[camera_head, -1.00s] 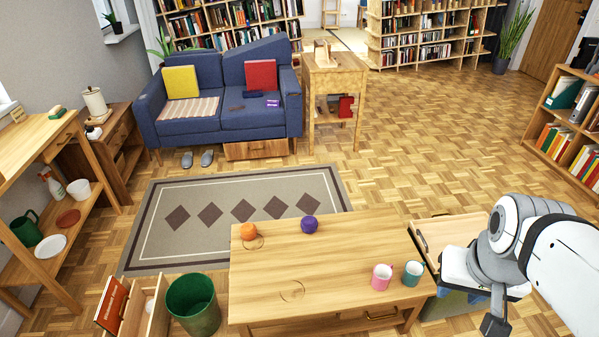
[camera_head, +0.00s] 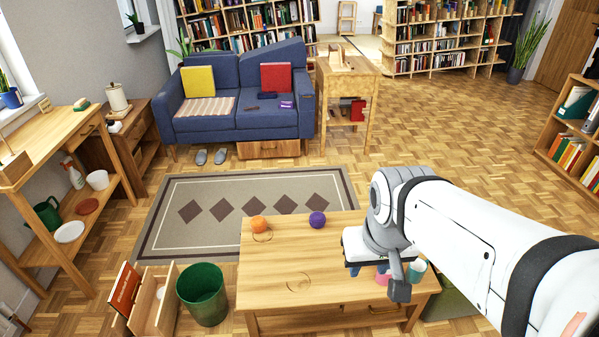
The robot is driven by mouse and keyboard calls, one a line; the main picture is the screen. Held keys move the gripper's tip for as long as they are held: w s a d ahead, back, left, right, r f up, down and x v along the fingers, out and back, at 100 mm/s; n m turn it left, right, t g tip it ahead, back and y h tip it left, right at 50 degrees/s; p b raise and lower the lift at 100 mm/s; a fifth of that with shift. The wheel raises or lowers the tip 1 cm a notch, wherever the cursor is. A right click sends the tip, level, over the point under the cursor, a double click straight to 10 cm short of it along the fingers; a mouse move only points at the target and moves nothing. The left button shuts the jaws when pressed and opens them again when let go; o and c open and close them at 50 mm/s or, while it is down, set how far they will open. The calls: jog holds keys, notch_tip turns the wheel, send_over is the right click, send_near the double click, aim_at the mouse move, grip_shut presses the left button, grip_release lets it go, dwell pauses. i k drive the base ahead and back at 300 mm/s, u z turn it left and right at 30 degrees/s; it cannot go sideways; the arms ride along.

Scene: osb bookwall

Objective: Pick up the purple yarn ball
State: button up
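The purple yarn ball (camera_head: 317,219) sits on the wooden coffee table (camera_head: 270,275) near its far edge, to the right of an orange ball (camera_head: 259,224). My gripper (camera_head: 378,272) hangs over the right part of the table, to the right of the purple ball and nearer the camera. It is apart from the ball. My arm hides much of the table's right end, and I cannot make out whether the fingers are open or shut.
A pink mug (camera_head: 383,274) and a teal mug (camera_head: 416,269) stand at the table's right end, partly hidden by my arm. A green bin (camera_head: 203,294) stands left of the table. The table's middle is clear.

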aim_at(317, 220)
jog(key=z, duration=0.05)
jog(key=i, duration=1)
jog(key=u, duration=0.05)
